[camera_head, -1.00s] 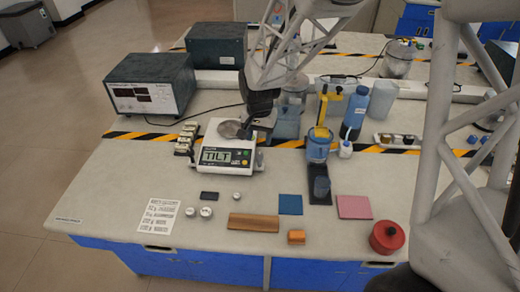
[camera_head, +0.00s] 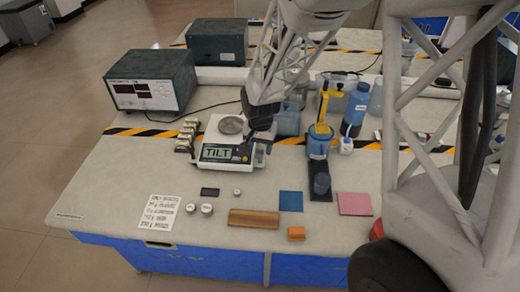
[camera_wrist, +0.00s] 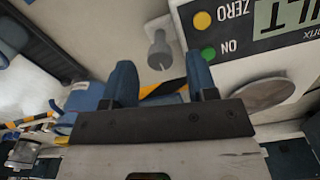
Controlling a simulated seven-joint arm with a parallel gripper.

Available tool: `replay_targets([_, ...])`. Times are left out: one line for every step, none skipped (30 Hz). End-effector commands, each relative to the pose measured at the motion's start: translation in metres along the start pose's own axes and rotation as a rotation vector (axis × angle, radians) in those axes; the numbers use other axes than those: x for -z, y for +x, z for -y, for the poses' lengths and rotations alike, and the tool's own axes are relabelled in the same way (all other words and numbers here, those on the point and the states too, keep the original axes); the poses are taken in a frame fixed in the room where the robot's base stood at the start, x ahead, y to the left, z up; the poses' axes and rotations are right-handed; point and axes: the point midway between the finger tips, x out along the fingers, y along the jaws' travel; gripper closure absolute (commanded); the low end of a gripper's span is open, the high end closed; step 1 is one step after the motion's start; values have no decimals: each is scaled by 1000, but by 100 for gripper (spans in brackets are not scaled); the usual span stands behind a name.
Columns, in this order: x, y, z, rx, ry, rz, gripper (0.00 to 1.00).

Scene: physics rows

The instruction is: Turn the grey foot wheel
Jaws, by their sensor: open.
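The grey foot wheel (camera_wrist: 160,52) sticks out beside the white scale (camera_wrist: 236,60) in the wrist view. The scale (camera_head: 212,166) reads TILT and has a round metal pan (camera_head: 231,125). My gripper (camera_wrist: 159,68) is open and empty. Its two blue fingers stand on either side of the wheel's line, with the wheel just beyond the fingertips and apparently not touched. In the head view my gripper (camera_head: 258,133) is at the right side of the scale and hides that side, so the wheel cannot be made out there.
Several small metal weights (camera_head: 188,128) stand left of the scale. A yellow-and-blue device (camera_head: 318,140) and a blue bottle (camera_head: 356,108) stand to the right. Two weights (camera_head: 206,209), a wooden block (camera_head: 254,219) and coloured pads lie in front. A boxy instrument (camera_head: 150,82) stands at the back left.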

Motion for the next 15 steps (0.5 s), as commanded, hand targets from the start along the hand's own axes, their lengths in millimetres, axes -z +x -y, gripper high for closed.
replay_targets([0,4,0,0,0,0,47])
replay_targets([0,6,0,0,0,0,47])
replay_targets([0,9,0,0,0,1,47])
replay_targets([0,10,0,-1,0,1,47])
replay_targets([0,12,0,-1,0,1,47])
replay_targets([0,13,0,0,0,1,47])
replay_targets([0,14,0,0,0,0,47])
replay_targets([0,15,0,0,0,0,47])
replay_targets([0,15,0,0,0,0,47])
replay_targets([0,15,0,0,0,0,47])
replay_targets([0,16,0,0,0,0,47])
replay_targets([0,16,0,0,0,0,47])
replay_targets([0,16,0,0,0,0,47])
replay_targets([0,15,0,0,0,-1,47])
replay_targets([0,15,0,0,0,0,47])
